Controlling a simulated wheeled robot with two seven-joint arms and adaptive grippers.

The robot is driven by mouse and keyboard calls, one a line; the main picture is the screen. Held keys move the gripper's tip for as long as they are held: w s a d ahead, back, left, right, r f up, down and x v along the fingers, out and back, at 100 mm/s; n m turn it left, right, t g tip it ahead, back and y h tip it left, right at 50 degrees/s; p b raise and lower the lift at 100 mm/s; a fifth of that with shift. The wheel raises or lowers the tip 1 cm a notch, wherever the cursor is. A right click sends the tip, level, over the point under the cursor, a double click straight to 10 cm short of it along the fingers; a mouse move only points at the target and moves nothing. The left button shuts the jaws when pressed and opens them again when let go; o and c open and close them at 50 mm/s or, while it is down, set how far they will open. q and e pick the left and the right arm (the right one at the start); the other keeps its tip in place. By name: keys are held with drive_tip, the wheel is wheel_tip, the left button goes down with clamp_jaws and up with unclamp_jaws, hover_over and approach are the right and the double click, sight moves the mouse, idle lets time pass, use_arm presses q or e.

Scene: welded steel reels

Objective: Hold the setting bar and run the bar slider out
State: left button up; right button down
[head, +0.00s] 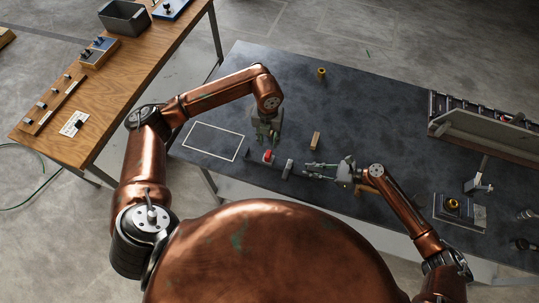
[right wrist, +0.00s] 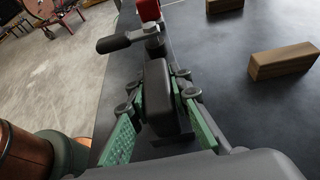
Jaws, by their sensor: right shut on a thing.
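The setting bar lies near the front edge of the dark table, with a grey upright piece (head: 287,169) and a red part (head: 267,155), probably the bar slider, further left. My right gripper (head: 309,172) reaches in from the right. In the right wrist view its green-padded fingers close around the bar's dark block-shaped end (right wrist: 158,88). Beyond it are a grey jointed piece and the red part (right wrist: 148,10). My left gripper (head: 268,143) points down just above and behind the red part. Whether its fingers touch it or are closed is too small to tell.
A wooden block (head: 315,140) stands behind the bar and also shows in the right wrist view (right wrist: 283,62). A white outlined rectangle (head: 213,141) lies left. A yellow piece (head: 321,72) is at the back; a long grey rack (head: 482,128) and a fixture (head: 460,212) stand right. The table's middle is clear.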

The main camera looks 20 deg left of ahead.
sight(268, 154)
idle(0.4)
use_arm(q)
drive_tip(key=shift+o, duration=0.7)
wheel_tip(268, 154, down, 11)
drive_tip(key=n, duration=3.4)
drive_tip(key=shift+n, duration=0.3)
